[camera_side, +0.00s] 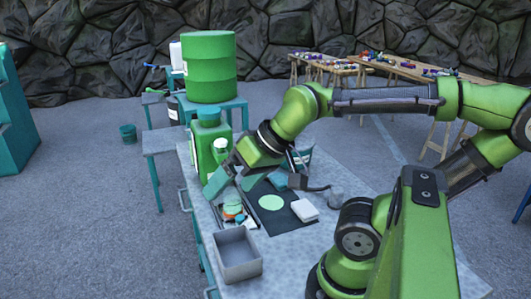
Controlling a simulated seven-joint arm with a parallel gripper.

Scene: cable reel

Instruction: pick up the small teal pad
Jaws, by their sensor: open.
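A small teal piece (280,180) lies behind the dark mat, beside a dark tool. A larger teal piece (216,182) stands at the left of the bench, beside my gripper. I cannot tell for sure which one is the small teal pad. My gripper (246,182) is open, pointing down over the bench between these two teal pieces. Its fingertips are small and partly hidden, and I see nothing held in it.
A black mat (290,219) with a pale green disc (271,202) and a white block (305,210) lies mid-bench. A grey open bin (237,271) stands in front. Small coloured items (232,210) lie left of the mat. Green canisters (201,150) stand behind. The bench's front right is clear.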

